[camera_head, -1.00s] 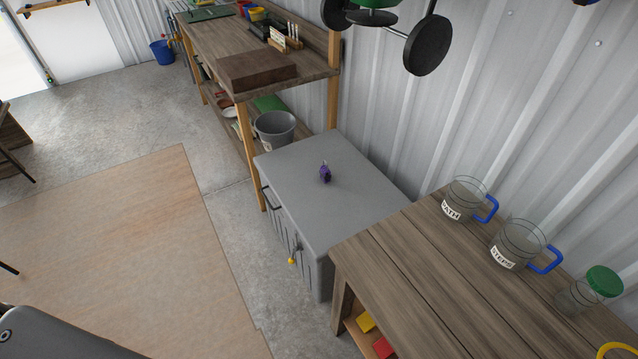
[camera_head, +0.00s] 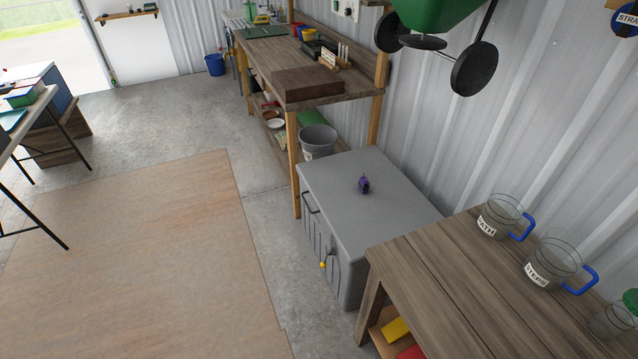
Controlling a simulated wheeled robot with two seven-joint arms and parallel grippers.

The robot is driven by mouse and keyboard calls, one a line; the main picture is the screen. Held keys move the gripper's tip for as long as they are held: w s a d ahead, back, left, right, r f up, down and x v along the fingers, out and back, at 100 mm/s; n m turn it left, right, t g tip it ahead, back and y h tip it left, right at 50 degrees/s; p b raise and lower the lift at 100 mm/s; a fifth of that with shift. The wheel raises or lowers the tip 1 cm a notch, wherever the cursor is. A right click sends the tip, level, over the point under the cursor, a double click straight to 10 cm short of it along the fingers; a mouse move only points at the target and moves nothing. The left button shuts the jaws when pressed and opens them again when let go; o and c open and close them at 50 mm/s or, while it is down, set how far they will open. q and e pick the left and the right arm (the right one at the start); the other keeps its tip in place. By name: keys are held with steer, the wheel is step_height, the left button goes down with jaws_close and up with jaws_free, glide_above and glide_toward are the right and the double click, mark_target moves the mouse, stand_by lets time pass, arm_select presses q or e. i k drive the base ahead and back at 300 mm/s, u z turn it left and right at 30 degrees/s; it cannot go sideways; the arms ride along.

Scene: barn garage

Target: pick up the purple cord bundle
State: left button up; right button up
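The purple cord bundle (camera_head: 364,185) is a small dark purple object on top of the grey cabinet (camera_head: 345,215). It sits near the middle of the cabinet's top, with clear surface around it. Neither of my grippers is in view, so I cannot see their state.
A wooden table (camera_head: 450,280) with clear jars, one a blue-handled jar (camera_head: 553,264), stands close at right. A workbench (camera_head: 330,98) stands behind the cabinet, with a grey bucket (camera_head: 318,140) below. A green wheelbarrow (camera_head: 440,14) hangs on the wall. Open floor (camera_head: 150,260) lies left.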

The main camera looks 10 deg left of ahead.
mark_target(364, 185)
steer(key=u, duration=1.45)
steer(key=i, duration=3.6)
steer(key=z, duration=2.85)
